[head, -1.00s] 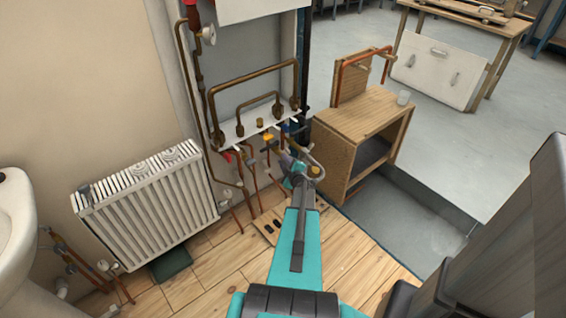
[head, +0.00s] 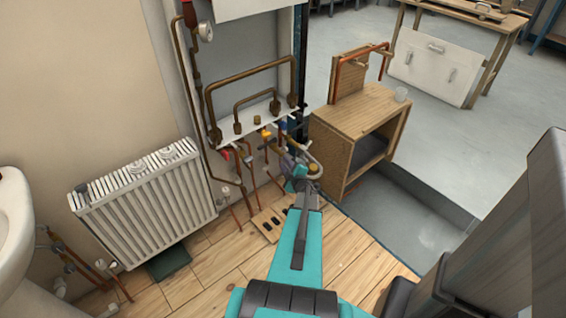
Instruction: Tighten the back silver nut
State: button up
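My gripper (head: 303,165) is at the end of my teal arm, near the copper pipes and valves (head: 268,150) under the white shelf (head: 243,130). It is just left of the wooden cabinet's front corner. A curved grey part and a brass-coloured round piece (head: 313,168) show at the gripper's end. Its fingertips are too small and overlapped to tell whether they are open or shut. I cannot pick out a silver nut among the fittings; it is too small or hidden behind my arm.
A wooden cabinet (head: 345,150) with a copper pipe frame on its back panel stands right of the gripper. A white radiator (head: 145,195) is at the left. A slotted wooden board (head: 270,224) lies on the floor below the pipes. Open floor lies beyond the cabinet.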

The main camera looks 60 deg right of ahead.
jog(key=v, duration=0.8)
jog(key=shift+s, duration=0.2)
jog(key=shift+a, duration=0.15)
dwell(0.4)
